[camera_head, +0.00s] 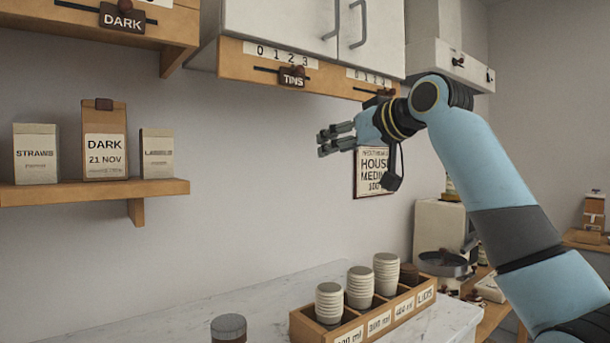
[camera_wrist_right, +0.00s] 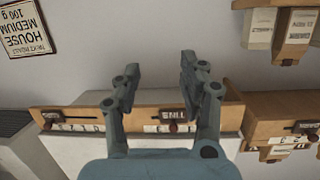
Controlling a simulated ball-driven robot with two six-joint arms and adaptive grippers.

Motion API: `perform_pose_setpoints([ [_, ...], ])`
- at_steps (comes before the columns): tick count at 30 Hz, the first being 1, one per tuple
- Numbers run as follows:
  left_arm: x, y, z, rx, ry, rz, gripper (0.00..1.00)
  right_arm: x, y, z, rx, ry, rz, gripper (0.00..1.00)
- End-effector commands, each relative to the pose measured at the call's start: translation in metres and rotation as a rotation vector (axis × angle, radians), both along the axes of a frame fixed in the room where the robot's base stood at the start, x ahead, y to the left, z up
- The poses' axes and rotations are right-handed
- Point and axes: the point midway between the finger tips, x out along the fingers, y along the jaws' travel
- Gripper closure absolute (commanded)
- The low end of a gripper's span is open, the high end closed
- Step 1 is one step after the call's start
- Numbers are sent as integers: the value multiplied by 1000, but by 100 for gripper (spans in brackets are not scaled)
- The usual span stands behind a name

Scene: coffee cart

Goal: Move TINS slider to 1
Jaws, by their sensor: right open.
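The TINS slider (camera_head: 291,76) is a dark plate with a reddish-brown knob. It sits in a slot in the wooden strip under the white cabinet, below a 0-to-3 scale (camera_head: 281,55), towards the 2 and 3 end. In the right wrist view the TINS slider (camera_wrist_right: 174,116) appears upside down, framed between the fingers, with part of the scale hidden by them. My right gripper (camera_head: 323,143) is open and empty, below and a little right of the slider, apart from it. It also shows in the wrist view (camera_wrist_right: 160,68). My left gripper is out of view.
Another slider (camera_head: 384,94) sits on the strip to the right, partly behind my right arm. A DARK slider (camera_head: 122,17) is at upper left. A shelf (camera_head: 60,193) holds bags. A wooden cup rack (camera_head: 300,325) stands on the counter.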

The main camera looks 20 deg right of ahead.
Motion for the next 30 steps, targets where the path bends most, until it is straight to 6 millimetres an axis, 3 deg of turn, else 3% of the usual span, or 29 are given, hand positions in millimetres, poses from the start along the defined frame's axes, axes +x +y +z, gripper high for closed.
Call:
perform_pose_setpoints([
  [1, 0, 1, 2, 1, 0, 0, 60, 1, 0, 49, 7, -69, 16, 58],
  [3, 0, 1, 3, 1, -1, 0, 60, -2, 1, 99, 16, -138, 38, 58],
  [6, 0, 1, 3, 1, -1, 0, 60, -8, 2, 145, 25, -203, 60, 58],
  [8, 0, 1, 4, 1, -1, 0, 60, -10, 3, 159, 27, -223, 67, 58],
  [14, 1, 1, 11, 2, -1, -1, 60, 9, 11, 169, 32, -235, 74, 58],
  [24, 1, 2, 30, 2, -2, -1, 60, 70, 33, 169, 29, -232, 72, 58],
  [30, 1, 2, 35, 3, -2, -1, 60, 87, 39, 167, 28, -234, 71, 58],
])
